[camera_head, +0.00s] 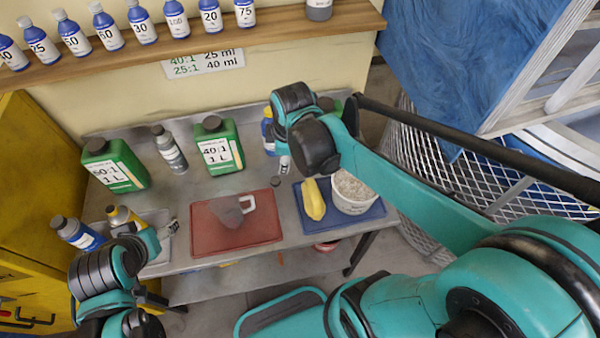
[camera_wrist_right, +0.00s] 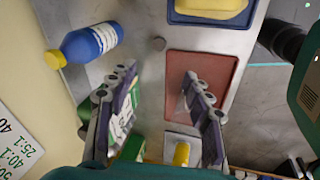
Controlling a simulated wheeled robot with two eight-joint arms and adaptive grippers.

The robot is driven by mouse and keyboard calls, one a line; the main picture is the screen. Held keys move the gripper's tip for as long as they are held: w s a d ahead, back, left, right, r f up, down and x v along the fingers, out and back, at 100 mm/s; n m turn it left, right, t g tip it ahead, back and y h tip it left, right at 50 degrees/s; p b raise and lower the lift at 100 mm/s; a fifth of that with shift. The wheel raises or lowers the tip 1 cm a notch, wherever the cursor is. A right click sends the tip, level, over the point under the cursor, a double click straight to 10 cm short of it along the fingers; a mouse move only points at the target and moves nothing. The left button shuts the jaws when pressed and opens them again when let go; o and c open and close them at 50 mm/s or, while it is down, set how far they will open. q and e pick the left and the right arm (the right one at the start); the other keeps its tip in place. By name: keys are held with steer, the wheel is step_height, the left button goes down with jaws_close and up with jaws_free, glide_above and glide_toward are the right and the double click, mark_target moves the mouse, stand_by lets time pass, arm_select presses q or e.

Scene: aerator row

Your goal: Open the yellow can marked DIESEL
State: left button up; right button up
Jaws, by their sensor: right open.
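A small yellow can with a dark cap (camera_head: 122,217) stands in the grey tray at the left end of the bench, beside my left gripper (camera_head: 168,228). Its marking cannot be read. A yellow shape in the tray shows low in the wrist view (camera_wrist_right: 181,153), probably the same can. My left gripper is at the tray's right side, small in the picture, and its jaws are unclear. My right gripper (camera_head: 284,165) hangs over the back middle of the bench. In the wrist view (camera_wrist_right: 160,75) its fingers are apart, with nothing between them.
A red mat (camera_head: 210,240) holds a grey jug (camera_head: 228,212). A blue mat (camera_head: 362,216) holds a yellow item (camera_head: 314,200) and a white tub (camera_head: 352,207). Green canisters (camera_head: 116,178) (camera_head: 233,155) and a grey bottle (camera_head: 170,155) stand behind. A blue bottle (camera_wrist_right: 92,42) is near my right gripper.

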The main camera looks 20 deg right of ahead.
steer(key=s+d+r+m+t, duration=0.1)
steer(key=s+r+m+t, duration=0.15)
steer(key=s+m, duration=0.7)
step_height(320, 180, down, 9)
steer(key=w+m+t+b, duration=0.1)
steer(key=m+b, duration=0.3)
steer(key=b, duration=0.4)
